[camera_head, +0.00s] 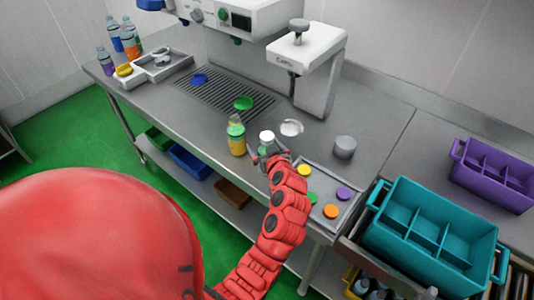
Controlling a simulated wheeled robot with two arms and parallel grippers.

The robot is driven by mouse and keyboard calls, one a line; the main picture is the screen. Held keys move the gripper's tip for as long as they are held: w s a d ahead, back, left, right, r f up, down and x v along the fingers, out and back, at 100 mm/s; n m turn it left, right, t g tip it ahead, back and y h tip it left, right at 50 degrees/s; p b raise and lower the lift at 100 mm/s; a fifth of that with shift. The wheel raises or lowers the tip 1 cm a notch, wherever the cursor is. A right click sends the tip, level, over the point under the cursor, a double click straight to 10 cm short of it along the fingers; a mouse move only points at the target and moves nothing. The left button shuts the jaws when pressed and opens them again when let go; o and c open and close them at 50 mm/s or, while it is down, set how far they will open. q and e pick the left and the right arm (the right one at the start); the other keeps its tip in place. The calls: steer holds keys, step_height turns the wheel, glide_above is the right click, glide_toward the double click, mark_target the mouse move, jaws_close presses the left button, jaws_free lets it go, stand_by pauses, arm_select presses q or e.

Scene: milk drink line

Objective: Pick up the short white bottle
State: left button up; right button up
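A short bottle with a white cap (266,137) stands upright near the front edge of the steel counter. Its lower part is mostly hidden by my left gripper (266,158). The red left arm comes up from the lower left, and its dark fingers are at the bottle's body, one towards each side. I cannot tell whether they touch or grip it. My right gripper is not in view.
A yellow bottle with a green cap (236,136) stands close on the left. A grey tray (323,176) with coloured discs and a grey cylinder (344,147) are on the right. A teal crate (432,226) and a purple crate (494,174) stand further right. A machine (306,55) stands behind.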

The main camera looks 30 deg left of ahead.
arm_select(q)
steer(key=shift+w+a, duration=0.1)
steer(key=shift+w, duration=0.05)
jaws_close()
stand_by(0.4)
steer(key=shift+r, duration=0.15)
